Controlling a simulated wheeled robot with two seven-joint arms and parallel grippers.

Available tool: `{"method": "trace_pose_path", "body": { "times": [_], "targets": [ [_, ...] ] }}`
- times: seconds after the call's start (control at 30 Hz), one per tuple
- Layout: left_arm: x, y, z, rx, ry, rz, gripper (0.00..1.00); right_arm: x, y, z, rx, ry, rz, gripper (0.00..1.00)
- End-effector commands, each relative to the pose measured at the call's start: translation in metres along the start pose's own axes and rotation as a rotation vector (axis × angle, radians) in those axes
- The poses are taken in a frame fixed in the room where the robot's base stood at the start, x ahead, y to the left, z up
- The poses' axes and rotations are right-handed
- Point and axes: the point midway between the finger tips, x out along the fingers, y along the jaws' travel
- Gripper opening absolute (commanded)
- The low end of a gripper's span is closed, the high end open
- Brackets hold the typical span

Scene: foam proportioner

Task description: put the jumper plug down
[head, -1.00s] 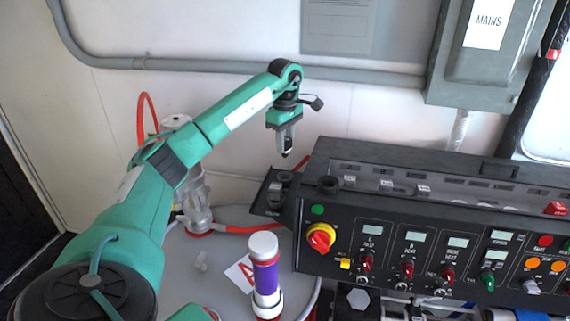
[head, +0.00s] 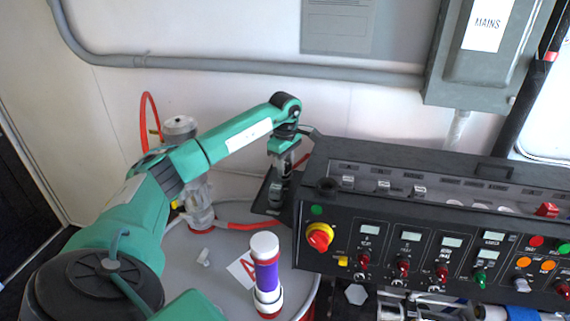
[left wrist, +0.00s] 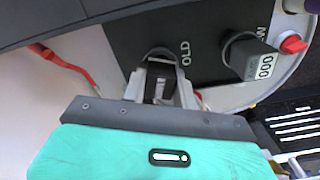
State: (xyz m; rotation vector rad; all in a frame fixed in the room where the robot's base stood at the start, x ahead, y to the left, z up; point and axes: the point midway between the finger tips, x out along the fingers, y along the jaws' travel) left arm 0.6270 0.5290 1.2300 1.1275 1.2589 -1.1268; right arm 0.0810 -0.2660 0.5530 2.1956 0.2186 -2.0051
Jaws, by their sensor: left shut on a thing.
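My left gripper (head: 276,196) is low over the small black tray (head: 262,207) at the left end of the control console. In the left wrist view its fingers (left wrist: 160,88) are shut on the jumper plug (left wrist: 159,80), a small dark and grey piece mostly hidden between them. The plug is at the round place marked OLD on the dark tray (left wrist: 207,80). I cannot tell whether it touches the bottom there. A second grey plug (left wrist: 250,58) marked 000 sits at the other place, whose label is partly covered. My right gripper is not in view.
The console (head: 430,230) with knobs and displays stands right of the tray. A clear and grey cylinder (head: 198,200) with a red hose is to the left. A purple and white bottle (head: 267,275) stands in front on the grey round table (head: 225,240).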

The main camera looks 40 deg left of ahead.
Motion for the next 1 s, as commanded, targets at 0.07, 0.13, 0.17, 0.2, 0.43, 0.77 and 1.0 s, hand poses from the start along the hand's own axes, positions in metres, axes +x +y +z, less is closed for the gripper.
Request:
{"method": "trace_pose_path", "body": {
  "times": [0.07, 0.13, 0.17, 0.2, 0.43, 0.77, 1.0],
  "targets": [
    [0.003, 0.0, 0.0, 0.0, 0.0, 0.0, 0.06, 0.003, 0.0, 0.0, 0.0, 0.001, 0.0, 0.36],
    [0.005, 0.0, 0.0, 0.0, 0.0, 0.0, 0.06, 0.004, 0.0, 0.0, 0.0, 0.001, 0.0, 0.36],
    [0.006, 0.0, 0.0, 0.0, 0.0, 0.0, 0.06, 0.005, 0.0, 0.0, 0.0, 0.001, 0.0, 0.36],
    [0.007, 0.0, 0.0, 0.0, 0.0, 0.0, 0.06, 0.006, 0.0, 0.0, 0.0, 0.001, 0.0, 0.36],
    [0.005, 0.0, 0.0, 0.0, 0.0, 0.0, 0.5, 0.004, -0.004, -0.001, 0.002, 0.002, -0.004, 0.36],
    [-0.004, 0.0, 0.0, 0.0, 0.0, 0.0, 0.5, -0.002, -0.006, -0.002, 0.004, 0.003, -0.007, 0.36],
    [-0.034, 0.001, 0.0, 0.001, -0.001, 0.005, 0.5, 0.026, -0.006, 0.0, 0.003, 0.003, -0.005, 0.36]
  ]
}}
